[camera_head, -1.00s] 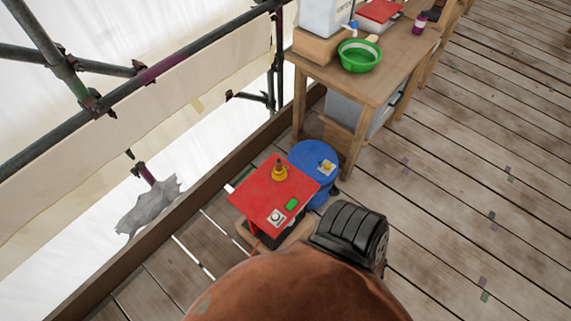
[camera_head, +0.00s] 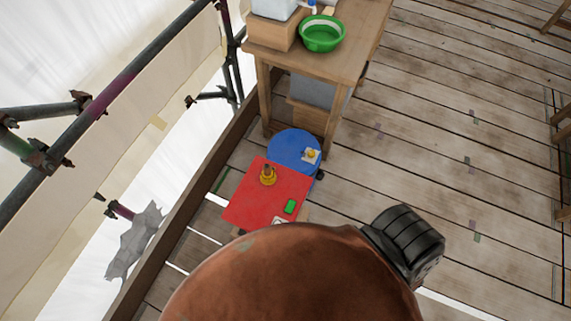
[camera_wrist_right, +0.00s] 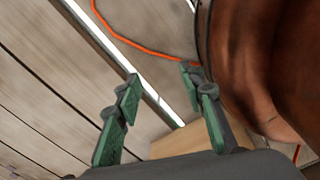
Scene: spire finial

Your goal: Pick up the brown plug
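A small brown stub in a yellow base (camera_head: 268,175) stands upright on a red tabletop (camera_head: 255,205) in the head view. I cannot tell for sure whether this is the brown plug. My right gripper (camera_wrist_right: 160,80) shows in the right wrist view with its two green fingers apart and nothing between them. A large brown rounded body (camera_head: 290,275) hides the near part of the red top. It also shows close to the right finger in the wrist view (camera_wrist_right: 245,60). My left gripper is not in view.
A blue round top (camera_head: 294,149) with a small yellow item (camera_head: 312,154) stands behind the red top. A wooden table (camera_head: 355,40) holds a green basin (camera_head: 322,34). An orange cable (camera_wrist_right: 125,38) lies on the planks.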

